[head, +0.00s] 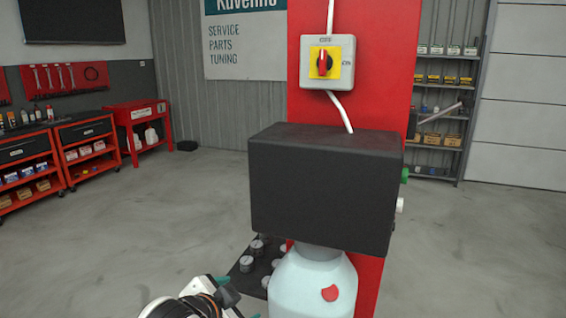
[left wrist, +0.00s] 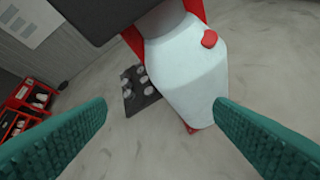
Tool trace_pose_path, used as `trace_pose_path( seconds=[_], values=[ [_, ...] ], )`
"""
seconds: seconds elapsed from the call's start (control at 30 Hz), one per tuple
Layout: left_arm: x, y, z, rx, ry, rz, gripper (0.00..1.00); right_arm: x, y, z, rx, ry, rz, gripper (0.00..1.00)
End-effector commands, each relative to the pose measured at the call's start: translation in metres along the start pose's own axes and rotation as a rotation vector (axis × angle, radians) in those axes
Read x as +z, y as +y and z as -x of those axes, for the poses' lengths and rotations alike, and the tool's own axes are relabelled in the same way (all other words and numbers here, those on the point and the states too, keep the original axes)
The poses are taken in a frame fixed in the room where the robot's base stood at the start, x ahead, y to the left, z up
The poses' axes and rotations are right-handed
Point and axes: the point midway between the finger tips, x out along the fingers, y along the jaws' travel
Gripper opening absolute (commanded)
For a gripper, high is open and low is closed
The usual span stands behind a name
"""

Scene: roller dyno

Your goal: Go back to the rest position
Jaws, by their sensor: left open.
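My left gripper (left wrist: 160,122) is open and empty in the left wrist view, with its two green fingers wide apart. In the head view my left arm and part of its gripper show at the bottom edge, left of a pale rounded body (head: 313,284) with a red spot. That pale body also shows in the left wrist view (left wrist: 185,75), beyond the fingers and apart from them. My right gripper is in neither view.
A black box (head: 322,190) sits in front of a red column (head: 370,60) bearing a red-and-yellow switch (head: 322,62). A dark tray (head: 240,284) with several small round metal pieces is beside the pale body. Red tool carts (head: 88,150) stand left. Shelves (head: 440,105) stand behind right. Grey floor is clear on both sides.

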Motion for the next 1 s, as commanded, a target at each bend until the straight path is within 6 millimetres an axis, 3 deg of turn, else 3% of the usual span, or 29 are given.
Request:
trace_pose_path(
  seconds=[0.03, 0.2, 0.4, 0.6, 0.83, 1.0],
  values=[
    [-0.031, -0.018, -0.002, -0.028, 0.050, 0.069, 0.76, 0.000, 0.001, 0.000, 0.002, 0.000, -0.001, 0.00],
    [-0.124, -0.067, 0.011, -0.072, 0.224, 0.291, 0.76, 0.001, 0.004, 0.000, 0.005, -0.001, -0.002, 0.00],
    [-0.208, -0.116, 0.045, -0.082, 0.417, 0.487, 0.76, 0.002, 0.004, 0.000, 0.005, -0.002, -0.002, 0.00],
    [-0.259, -0.146, 0.078, -0.072, 0.559, 0.598, 0.76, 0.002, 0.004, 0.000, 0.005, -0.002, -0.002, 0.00],
    [-0.300, -0.173, 0.117, -0.052, 0.696, 0.687, 0.76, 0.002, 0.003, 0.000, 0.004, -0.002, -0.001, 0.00],
    [-0.325, -0.186, 0.081, -0.061, 0.708, 0.685, 0.76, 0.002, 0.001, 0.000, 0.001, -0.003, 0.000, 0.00]
  ],
)
